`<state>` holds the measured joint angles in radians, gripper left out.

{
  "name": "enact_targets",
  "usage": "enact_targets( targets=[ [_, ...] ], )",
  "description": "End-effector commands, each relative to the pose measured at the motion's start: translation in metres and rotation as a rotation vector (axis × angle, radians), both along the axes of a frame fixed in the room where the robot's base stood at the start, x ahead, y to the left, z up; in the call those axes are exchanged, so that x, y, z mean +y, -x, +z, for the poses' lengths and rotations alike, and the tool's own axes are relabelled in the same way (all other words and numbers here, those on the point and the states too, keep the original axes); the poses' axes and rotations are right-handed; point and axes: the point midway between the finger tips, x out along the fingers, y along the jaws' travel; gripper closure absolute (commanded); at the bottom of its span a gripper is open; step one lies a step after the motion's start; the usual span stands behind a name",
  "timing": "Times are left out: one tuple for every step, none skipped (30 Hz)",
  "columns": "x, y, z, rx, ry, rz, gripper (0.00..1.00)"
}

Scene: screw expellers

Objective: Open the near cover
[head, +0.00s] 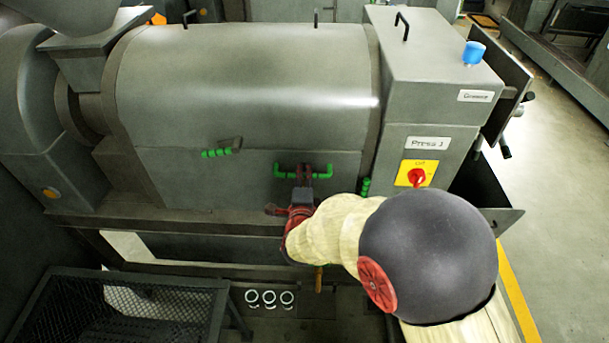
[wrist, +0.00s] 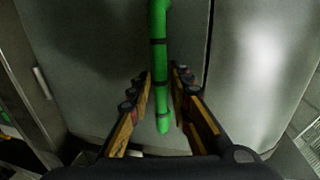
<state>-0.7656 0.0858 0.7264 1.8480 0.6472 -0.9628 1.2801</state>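The near cover appears to be the grey metal front (head: 240,185) of the press, below the large rounded housing. A green horizontal bar handle (head: 318,170) is on it, right of centre. My gripper (head: 303,175) is at this handle in the head view, its red and dark fingers partly hidden by my wrist. In the wrist view, the green bar (wrist: 160,65) runs between the two fingertips of my gripper (wrist: 162,80). The fingers are apart, one on each side of the bar, with narrow gaps. The cover looks closed.
A small green-handled latch (head: 218,152) is to the left. A dark mesh bin (head: 130,305) stands at lower left. Open floor (head: 560,180) lies to the right.

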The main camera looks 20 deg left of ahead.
Motion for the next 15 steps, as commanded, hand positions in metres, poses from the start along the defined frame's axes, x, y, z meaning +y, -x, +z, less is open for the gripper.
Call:
enact_targets(
  targets=[
    [0.0, 0.0001, 0.0, 0.0, 0.0, 0.0, 0.85],
    [0.0, 0.0001, 0.0, 0.0, 0.0, 0.0, 0.86],
    [0.0, 0.0001, 0.0, 0.0, 0.0, 0.0, 0.89],
    [0.0, 0.0001, 0.0001, 0.0, 0.0, 0.0, 0.9],
    [0.0, 0.0001, 0.0, 0.0, 0.0, 0.0, 0.92],
    [0.0, 0.0001, 0.0, 0.0, 0.0, 0.0, 0.94],
    [0.0, 0.0001, 0.0, 0.0, 0.0, 0.0, 0.96],
    [0.0, 0.0001, 0.0, 0.0, 0.0, 0.0, 0.98],
    [-0.0001, 0.0002, -0.0001, 0.0, 0.0, 0.0, 1.0],
    [-0.0001, 0.0002, -0.0001, 0.0, 0.0, 0.0, 1.0],
    [-0.0001, 0.0002, -0.0002, 0.0, 0.0, 0.0, 1.0],
    [-0.0001, 0.0002, -0.0002, 0.0, 0.0, 0.0, 1.0],
    [-0.0001, 0.0002, -0.0002, 0.0, 0.0, 0.0, 1.0],
    [-0.0001, 0.0002, -0.0003, 0.001, 0.0, 0.0, 1.0],
    [-0.0001, 0.0002, -0.0003, 0.001, 0.0, 0.0, 1.0]
  ],
)
